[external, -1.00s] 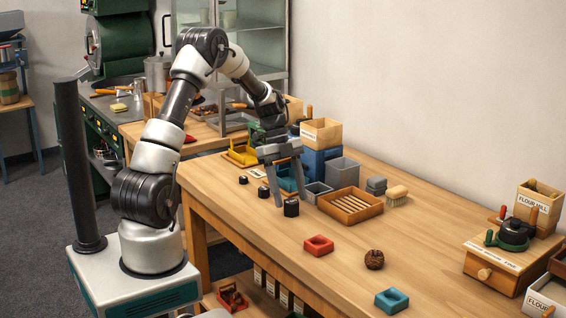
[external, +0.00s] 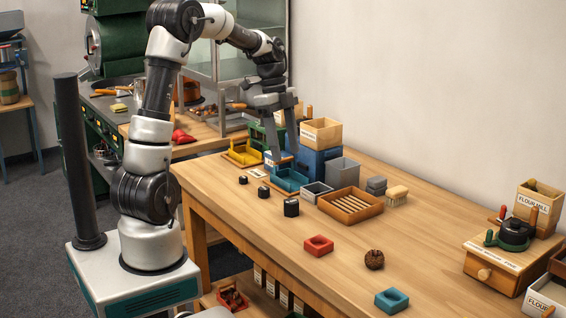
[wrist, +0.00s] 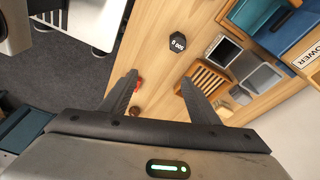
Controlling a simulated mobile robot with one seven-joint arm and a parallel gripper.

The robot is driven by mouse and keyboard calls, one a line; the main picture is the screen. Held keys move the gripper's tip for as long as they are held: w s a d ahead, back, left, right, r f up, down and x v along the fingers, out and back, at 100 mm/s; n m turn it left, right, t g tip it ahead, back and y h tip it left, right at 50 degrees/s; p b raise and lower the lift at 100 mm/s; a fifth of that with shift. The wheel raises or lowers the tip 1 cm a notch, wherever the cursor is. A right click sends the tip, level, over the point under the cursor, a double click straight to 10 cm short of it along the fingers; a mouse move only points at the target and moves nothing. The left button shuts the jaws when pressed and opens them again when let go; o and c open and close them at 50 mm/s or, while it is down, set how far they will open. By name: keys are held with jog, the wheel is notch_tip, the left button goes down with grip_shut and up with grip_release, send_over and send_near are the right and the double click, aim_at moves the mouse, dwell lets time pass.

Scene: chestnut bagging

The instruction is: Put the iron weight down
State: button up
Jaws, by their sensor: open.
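Three black iron weights stand upright on the wooden table in the external view: a small one (external: 243,180), a middle one (external: 263,191) and the largest (external: 291,207) at the right of the row. One weight with white markings shows in the wrist view (wrist: 178,43), standing on the wood beyond my fingertips. My gripper (external: 281,156) is open and empty, raised above the table behind the weights. Its two spread fingers show in the wrist view (wrist: 160,77) with nothing between them. Which weight was handled cannot be told for certain.
Right of the largest weight are a small grey bin (external: 316,193) and a slatted wooden tray (external: 351,206). Blue (external: 289,181) and yellow (external: 243,155) trays sit behind. A red block (external: 318,246) lies in front, with clear wood around it.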

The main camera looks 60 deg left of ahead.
jog(key=s+d+r+n+t+y, duration=0.1)
jog(key=s+d+r+n+t, duration=0.1)
jog(key=s+d+n, duration=0.4)
jog(key=s+d+r+n+t+y, duration=0.1)
jog(key=s+d+r+n+t, duration=0.2)
jog(key=s+n, duration=0.5)
jog(key=s+d+r, duration=0.1)
jog(key=s+d, duration=0.1)
jog(key=s, duration=0.2)
jog(key=shift+s+d+r+y, duration=0.2)
jog(key=shift+s+d+y, duration=0.2)
